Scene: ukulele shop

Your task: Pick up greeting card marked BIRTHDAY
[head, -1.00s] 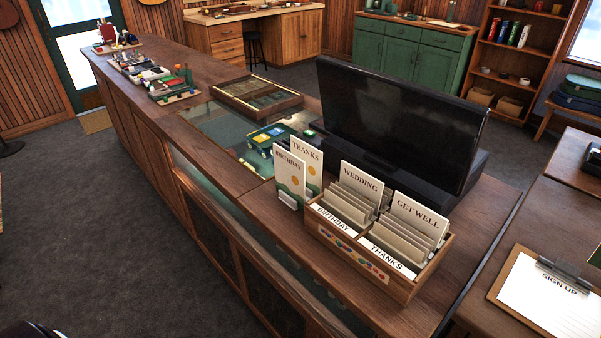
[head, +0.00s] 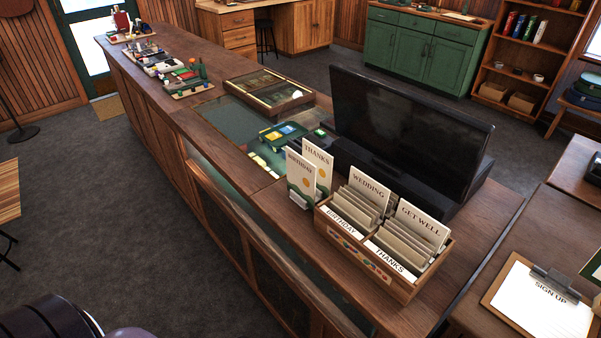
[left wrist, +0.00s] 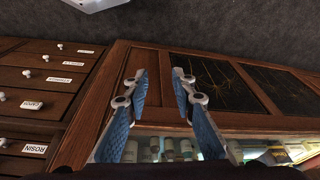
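The white greeting card marked BIRTHDAY (head: 301,173) stands upright in a small holder on the counter, in front of the card marked THANKS (head: 318,161). Beside it, a wooden card box (head: 366,263) holds several cards, with WEDDING (head: 368,188) and GET WELL (head: 422,225) at the back and labels BIRTHDAY and THANKS at the front. In the left wrist view, my left gripper (left wrist: 158,78) is open and empty, its blue-padded fingers apart before the wooden cabinet front. The cards are not in that view. My right gripper is not in view.
A dark monitor (head: 405,135) stands behind the cards. A clipboard marked SIGN UP (head: 541,302) lies on the right-hand table. A wooden tray (head: 268,92) and small items occupy the far counter. The dark floor (head: 120,225) left of the counter is clear.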

